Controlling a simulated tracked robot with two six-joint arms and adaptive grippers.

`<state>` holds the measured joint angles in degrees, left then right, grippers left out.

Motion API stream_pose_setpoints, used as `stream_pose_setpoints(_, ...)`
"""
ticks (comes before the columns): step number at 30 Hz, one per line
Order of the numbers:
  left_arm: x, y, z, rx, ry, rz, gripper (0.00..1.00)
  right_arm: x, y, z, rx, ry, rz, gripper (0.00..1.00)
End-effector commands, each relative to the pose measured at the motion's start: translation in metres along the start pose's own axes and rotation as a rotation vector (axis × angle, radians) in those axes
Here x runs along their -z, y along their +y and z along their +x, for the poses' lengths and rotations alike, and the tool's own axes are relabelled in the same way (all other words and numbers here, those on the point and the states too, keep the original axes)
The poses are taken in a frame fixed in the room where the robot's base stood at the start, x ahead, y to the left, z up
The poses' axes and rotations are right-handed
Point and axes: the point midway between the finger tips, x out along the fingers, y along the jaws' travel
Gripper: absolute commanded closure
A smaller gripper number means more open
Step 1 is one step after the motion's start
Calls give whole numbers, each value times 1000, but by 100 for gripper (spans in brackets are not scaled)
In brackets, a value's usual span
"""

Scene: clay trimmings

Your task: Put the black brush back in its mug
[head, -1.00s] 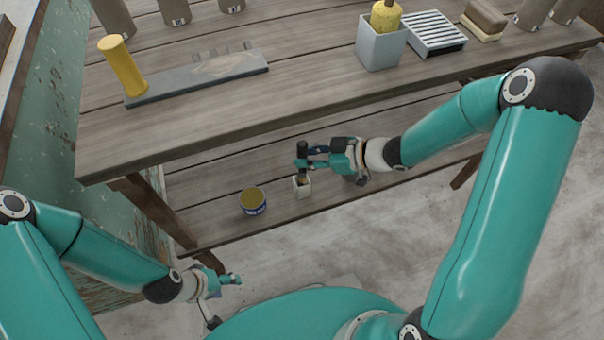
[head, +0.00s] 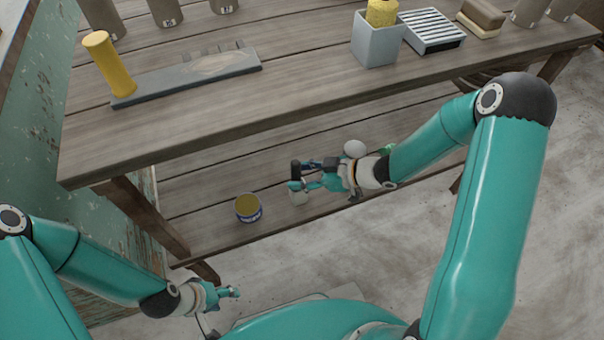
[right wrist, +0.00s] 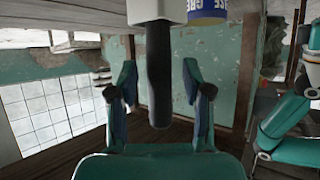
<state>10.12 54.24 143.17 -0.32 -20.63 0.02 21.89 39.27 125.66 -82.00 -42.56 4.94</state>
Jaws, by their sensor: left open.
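The black brush (head: 295,168) stands upright, handle up, at the small white mug (head: 299,198) on the lower shelf. In the right wrist view, which is upside down, the black handle (right wrist: 158,85) runs from the mug's rim (right wrist: 158,10); its lower end is hidden, seemingly inside the mug. My right gripper (head: 300,184) is open around the handle, and the wrist view shows a gap on both sides between its fingers (right wrist: 160,92). In the head view it partly hides the mug. My left gripper (head: 232,292) is open and empty, low and away from the shelf.
A labelled can (head: 248,208) stands left of the mug on the lower shelf. A white rounded thing (head: 354,148) lies behind my right wrist. The tabletop (head: 200,120) overhangs the shelf, with a leg (head: 145,215) at the left.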

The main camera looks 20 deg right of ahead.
Motion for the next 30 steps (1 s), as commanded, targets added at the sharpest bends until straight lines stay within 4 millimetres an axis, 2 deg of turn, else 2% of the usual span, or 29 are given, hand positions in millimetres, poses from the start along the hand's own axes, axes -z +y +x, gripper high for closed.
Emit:
stream_pose_setpoints(7, 0, 0, -1, 0, 0, 0, 44, 1, 0, -2, -1, 1, -1, 51)
stream_pose_setpoints(11, 0, 2, -5, 0, 0, 0, 44, 3, 1, -11, -2, 2, -1, 51)
stream_pose_setpoints(14, 0, 4, -11, 0, 0, 0, 44, 4, 1, -25, -4, 2, 1, 51)
stream_pose_setpoints(24, 0, 13, -36, 0, 0, 0, 44, 4, 1, -93, -5, 1, 1, 51)
stream_pose_setpoints(30, 0, 16, -43, 0, 0, 0, 44, 2, 0, -116, -3, 2, 1, 51)
